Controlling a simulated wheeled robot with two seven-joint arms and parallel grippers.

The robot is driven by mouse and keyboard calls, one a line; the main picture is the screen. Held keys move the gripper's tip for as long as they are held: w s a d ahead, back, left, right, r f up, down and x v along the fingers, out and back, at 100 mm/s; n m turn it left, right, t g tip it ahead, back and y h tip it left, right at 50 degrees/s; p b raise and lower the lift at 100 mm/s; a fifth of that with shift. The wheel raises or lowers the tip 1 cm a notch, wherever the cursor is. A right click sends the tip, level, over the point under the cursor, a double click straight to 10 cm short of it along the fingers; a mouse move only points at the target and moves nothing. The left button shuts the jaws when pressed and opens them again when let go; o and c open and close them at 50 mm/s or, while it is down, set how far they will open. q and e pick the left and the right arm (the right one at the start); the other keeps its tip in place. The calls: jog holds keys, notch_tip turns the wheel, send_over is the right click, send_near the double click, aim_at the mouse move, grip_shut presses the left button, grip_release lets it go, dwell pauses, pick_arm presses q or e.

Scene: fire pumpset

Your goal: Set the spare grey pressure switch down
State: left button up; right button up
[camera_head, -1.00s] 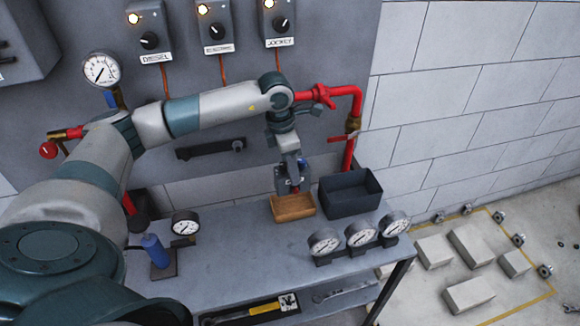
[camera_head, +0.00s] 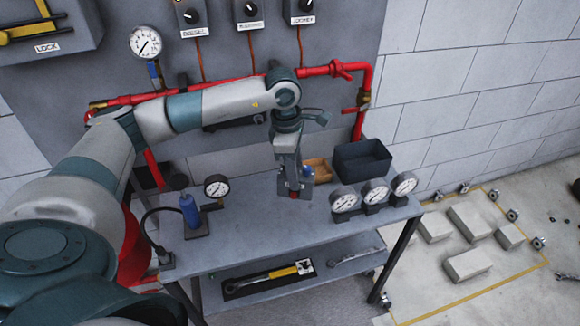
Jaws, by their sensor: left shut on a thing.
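My left gripper (camera_head: 293,187) points down over the grey bench (camera_head: 252,222), near its middle, to the left of the wooden tray (camera_head: 318,170). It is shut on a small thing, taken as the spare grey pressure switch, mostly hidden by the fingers. My right gripper is not in view.
A dark open bin (camera_head: 362,161) stands right of the tray. Several gauges (camera_head: 344,200) stand in a row at the bench's right front. A blue cylinder (camera_head: 189,210) and another gauge (camera_head: 216,187) stand at left. The bench top between them is clear.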

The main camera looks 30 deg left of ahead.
pick_arm(q)
jog(key=s+d+r+m+g, duration=0.1)
jog(key=s+d+m, duration=0.4)
jog(key=m, duration=0.6)
jog(key=s+d+r+m+g+y, duration=0.1)
jog(key=s+d+r+m, duration=0.2)
jog(key=s+d+m, duration=0.3)
jog(key=shift+s+d+r+m, duration=0.25)
jog(key=shift+m, duration=2.45)
